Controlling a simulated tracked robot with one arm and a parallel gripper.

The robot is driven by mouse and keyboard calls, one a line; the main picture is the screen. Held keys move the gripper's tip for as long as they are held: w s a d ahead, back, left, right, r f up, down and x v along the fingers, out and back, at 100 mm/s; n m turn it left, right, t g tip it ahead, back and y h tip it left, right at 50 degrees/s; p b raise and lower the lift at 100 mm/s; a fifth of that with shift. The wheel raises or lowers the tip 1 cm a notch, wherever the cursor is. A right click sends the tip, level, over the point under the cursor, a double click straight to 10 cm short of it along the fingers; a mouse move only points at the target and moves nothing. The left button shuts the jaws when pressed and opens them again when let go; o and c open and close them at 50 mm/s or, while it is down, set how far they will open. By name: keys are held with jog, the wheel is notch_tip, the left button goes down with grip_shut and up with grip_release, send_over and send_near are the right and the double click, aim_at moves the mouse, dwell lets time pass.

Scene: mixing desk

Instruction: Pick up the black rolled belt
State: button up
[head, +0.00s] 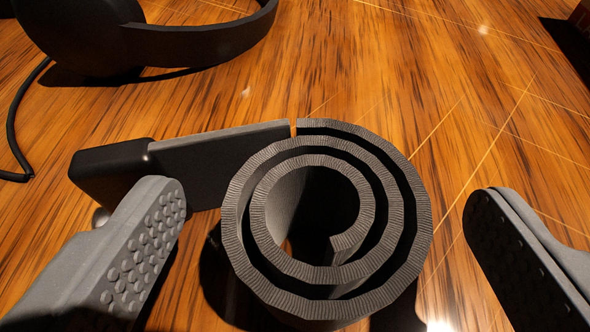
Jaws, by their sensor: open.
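The black rolled belt (418,222) stands on its edge on the wooden desk, its spiral facing up, in the lower middle of the head view. Its straight end runs left to a dark buckle or end piece (108,172). My gripper (325,222) is open, with one finger left of the roll and the other to its right. The left finger's tip is close to the straight end and overlaps it in the picture; I cannot tell whether they touch. A gap shows between the right finger and the roll.
Black headphones (200,45) lie on the desk at the upper left, with a cable (12,130) curling down the left edge. A dark object (578,35) is cut off at the upper right corner. The desk (480,110) is clear behind and right of the roll.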

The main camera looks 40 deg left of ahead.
jog(key=shift+a, duration=0.1)
jog(key=c, duration=1.1)
